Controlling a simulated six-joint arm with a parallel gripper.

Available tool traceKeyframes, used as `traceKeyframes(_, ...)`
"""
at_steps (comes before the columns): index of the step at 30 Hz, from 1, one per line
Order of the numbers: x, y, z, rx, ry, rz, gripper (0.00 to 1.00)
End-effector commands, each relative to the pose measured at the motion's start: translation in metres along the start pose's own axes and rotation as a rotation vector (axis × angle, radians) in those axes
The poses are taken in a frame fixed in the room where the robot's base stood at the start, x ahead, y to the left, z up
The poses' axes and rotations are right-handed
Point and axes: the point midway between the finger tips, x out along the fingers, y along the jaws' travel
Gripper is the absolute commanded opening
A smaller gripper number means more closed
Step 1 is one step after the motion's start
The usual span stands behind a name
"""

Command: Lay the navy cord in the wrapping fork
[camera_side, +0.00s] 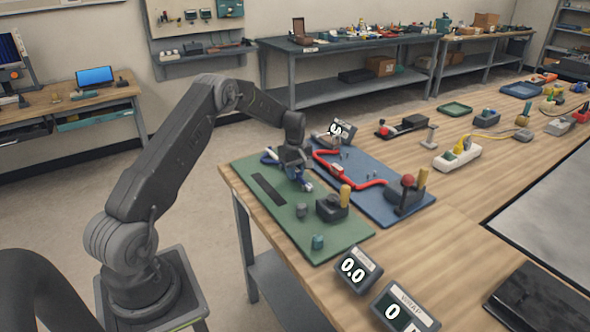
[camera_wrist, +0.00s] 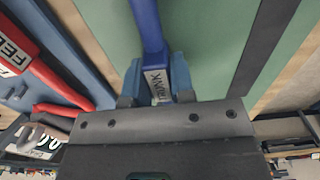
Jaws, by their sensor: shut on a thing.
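My gripper (camera_side: 299,180) is low over the green board (camera_side: 342,233) in the side view. In the wrist view my gripper (camera_wrist: 156,78) has its blue fingers closed on the navy cord (camera_wrist: 147,25), at a pale printed label. The cord runs from the fingers to the top edge of that view. In the side view a bit of the navy cord (camera_side: 268,157) shows behind the gripper; the rest is hidden. I cannot clearly make out the wrapping fork; a small grey fixture (camera_side: 302,211) stands on the green board near the gripper.
A red cord (camera_side: 326,165) lies on the blue board (camera_side: 378,214) alongside. A black block with a yellow handle (camera_side: 332,208) and a teal cylinder (camera_side: 318,242) stand on the green board. Displays reading 0.0 (camera_side: 353,271) and 0 (camera_side: 393,311) stand in front.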

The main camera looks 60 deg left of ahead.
Motion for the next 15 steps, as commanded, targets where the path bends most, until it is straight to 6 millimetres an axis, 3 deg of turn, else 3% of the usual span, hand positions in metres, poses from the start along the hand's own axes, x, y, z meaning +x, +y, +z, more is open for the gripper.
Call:
traceKeyframes(10, 0.0025, 0.0001, 0.0, 0.0, 0.0, 0.0, 0.0)
traceKeyframes(11, 0.0025, 0.0001, 0.0, 0.0, 0.0, 0.0, 0.25)
traceKeyframes(15, 0.0025, 0.0, 0.0, 0.0, 0.0, 0.0, 0.38)
